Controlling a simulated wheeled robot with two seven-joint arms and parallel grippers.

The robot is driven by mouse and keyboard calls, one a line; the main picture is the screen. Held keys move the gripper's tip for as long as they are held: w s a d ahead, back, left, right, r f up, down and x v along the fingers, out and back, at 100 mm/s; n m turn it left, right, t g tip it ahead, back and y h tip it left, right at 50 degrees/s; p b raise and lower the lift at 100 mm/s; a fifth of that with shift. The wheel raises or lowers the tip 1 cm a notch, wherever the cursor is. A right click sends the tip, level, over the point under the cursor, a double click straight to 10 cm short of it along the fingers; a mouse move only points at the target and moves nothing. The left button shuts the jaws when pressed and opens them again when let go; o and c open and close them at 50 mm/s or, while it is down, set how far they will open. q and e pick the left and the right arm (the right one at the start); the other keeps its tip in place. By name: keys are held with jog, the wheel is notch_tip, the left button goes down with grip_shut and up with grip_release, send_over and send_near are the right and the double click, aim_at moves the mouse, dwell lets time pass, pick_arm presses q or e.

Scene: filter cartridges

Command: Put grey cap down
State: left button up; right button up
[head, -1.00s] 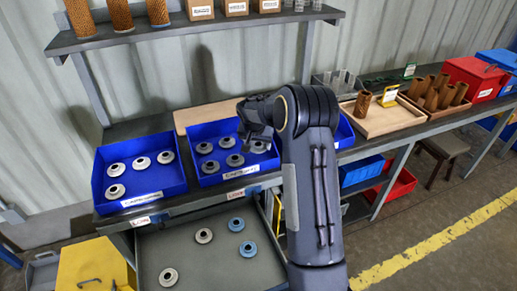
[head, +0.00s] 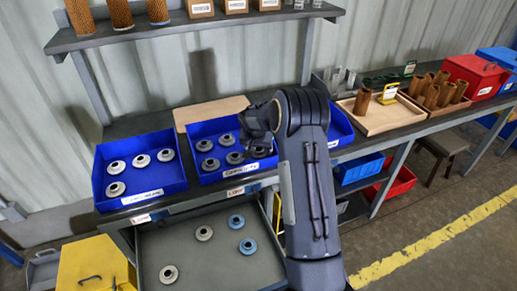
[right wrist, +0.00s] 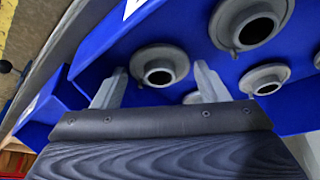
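My right gripper (head: 256,140) reaches down over the middle blue bin (head: 219,178); its fingertips are hard to make out in the head view. In the right wrist view its two fingers (right wrist: 159,88) are apart. A grey cap (right wrist: 147,78) with a dark central hole lies in the blue bin and shows between them, with gaps on both sides. I cannot tell whether it touches a finger. More grey caps (right wrist: 226,28) lie beside it. In the head view several grey caps (head: 210,165) rest in that bin. My left gripper is out of view.
A left blue bin (head: 139,197) holds several grey caps. The open drawer (head: 208,268) below holds grey and blue caps. A shelf (head: 190,25) stands above the bins. A wooden tray (head: 385,120) and a red box (head: 476,78) are to the right.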

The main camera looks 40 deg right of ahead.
jog(key=shift+a+r, duration=0.1)
jog(key=shift+r, duration=0.4)
jog(key=v, duration=1.1)
jog(key=s+a+r+n+t+y, duration=0.1)
jog(key=s+a+r+n+y, duration=0.15)
jog(key=s+a+r, duration=0.55)
jog(key=s+a+f+n+t+y, duration=0.1)
jog(key=s+a+n+y, duration=0.1)
jog(key=s+a, duration=0.6)
jog(key=s+a+f+n+y, duration=0.2)
jog(key=s+a, duration=0.6)
jog(key=s, duration=0.7)
jog(key=shift+s+a+f+n+t+y+b, duration=0.25)
jog(key=shift+s+n+t+y+b, duration=0.15)
jog(key=shift+n, duration=0.65)
